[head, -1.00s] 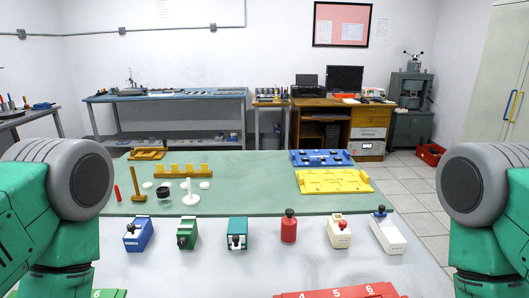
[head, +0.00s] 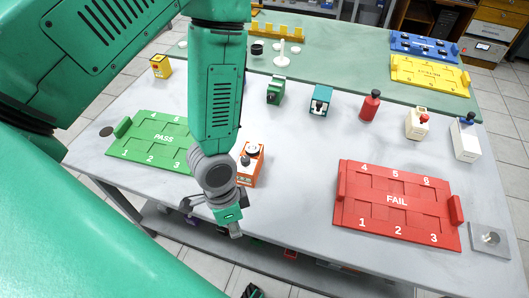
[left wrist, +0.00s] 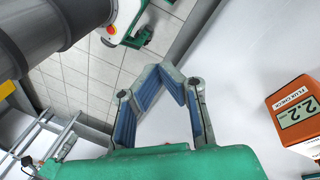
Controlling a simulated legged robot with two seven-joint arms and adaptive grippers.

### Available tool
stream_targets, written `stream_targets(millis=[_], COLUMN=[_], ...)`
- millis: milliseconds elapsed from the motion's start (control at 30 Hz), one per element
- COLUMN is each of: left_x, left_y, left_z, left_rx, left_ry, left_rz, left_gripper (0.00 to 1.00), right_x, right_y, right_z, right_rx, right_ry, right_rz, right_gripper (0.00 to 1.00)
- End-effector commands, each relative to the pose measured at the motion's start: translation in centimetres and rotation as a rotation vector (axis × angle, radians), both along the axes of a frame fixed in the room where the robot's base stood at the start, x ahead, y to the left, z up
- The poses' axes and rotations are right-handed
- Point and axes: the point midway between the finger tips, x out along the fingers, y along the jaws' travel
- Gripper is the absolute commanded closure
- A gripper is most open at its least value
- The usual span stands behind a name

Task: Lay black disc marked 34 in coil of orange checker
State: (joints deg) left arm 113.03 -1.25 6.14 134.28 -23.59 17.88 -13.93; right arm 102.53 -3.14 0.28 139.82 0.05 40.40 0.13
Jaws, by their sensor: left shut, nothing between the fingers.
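The orange checker (head: 246,177) stands near the front edge of the white table, partly behind my left arm. It has a pale round part and a dark knob on top. In the left wrist view the orange checker (left wrist: 290,88) is at the right edge, its display reading 2.2. My left gripper (head: 185,206) is beside the checker at the table's front edge, apart from it. In the left wrist view its blue-padded fingers (left wrist: 164,72) meet at the tips with nothing between them. I cannot make out a black disc marked 34. My right gripper is not in view.
Several coloured devices, including a teal one (head: 320,101), line the back. A grey plate with a knob (head: 490,240) is at far right.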

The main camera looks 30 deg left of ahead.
Motion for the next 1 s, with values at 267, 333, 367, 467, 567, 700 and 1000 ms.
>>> stream_targets(millis=[267, 333, 367, 467, 567, 700, 1000], left_x=[4.8, 6.7, 7.7, 11.2, 13.9, 15.4, 15.9], left_y=[-1.6, -1.5, -1.4, -0.8, -0.3, 0.1, 1.2], left_z=[4.6, 6.2, 7.0, 10.0, 12.4, 13.5, 8.6], left_rx=[0.017, 0.061, 0.086, 0.197, 0.302, 0.368, 0.368], left_ry=[-0.076, -0.103, -0.117, -0.155, -0.176, -0.180, -0.174], left_rz=[-0.586, -0.776, -0.859, -1.127, -1.311, -1.406, -1.410], left_gripper=[1.00, 1.00, 1.00, 1.00, 1.00, 1.00, 1.00], right_x=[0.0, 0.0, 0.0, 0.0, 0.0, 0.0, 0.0], right_y=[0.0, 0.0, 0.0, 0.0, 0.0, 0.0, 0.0], right_z=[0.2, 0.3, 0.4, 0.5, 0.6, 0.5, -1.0], right_rx=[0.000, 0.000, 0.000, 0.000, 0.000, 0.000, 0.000], right_ry=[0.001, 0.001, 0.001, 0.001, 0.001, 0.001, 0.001], right_rz=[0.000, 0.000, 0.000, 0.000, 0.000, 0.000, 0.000], right_gripper=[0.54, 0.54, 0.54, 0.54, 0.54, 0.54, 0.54])
